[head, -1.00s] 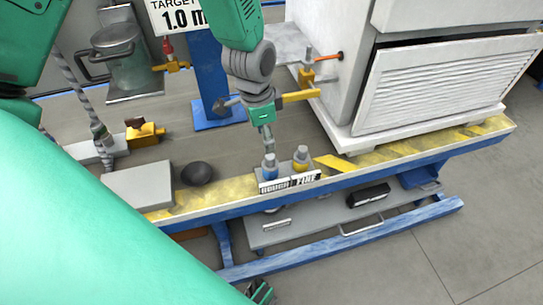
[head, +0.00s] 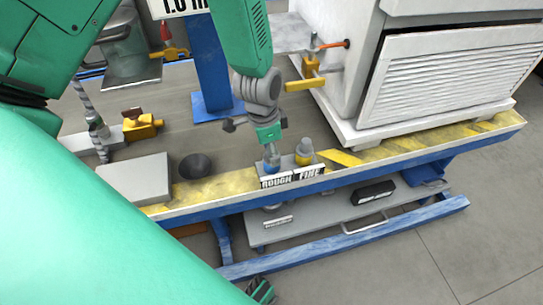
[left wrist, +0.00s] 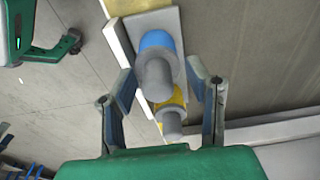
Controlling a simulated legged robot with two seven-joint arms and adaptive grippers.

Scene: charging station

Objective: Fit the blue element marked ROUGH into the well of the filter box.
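The blue element (head: 271,166) stands in the holder behind the ROUGH label (head: 276,183) near the bench's front edge. My left gripper (head: 271,150) comes down over it from above. In the left wrist view the blue element (left wrist: 157,42) with its grey stem top sits between the two spread fingers of my left gripper (left wrist: 165,90). The fingers look apart from it. A yellow element (head: 304,153) stands beside it behind the FINE label (head: 309,172); it also shows in the left wrist view (left wrist: 173,98). I cannot tell which thing is the filter box; no well shows clearly. My right gripper is not recognizable.
A large white slatted cabinet (head: 460,80) stands at the right. A grey block (head: 138,178) and a dark round cup (head: 195,167) are left of the holder. A yellow valve (head: 142,127) and a blue post (head: 210,65) stand behind. A lower shelf (head: 335,212) is underneath.

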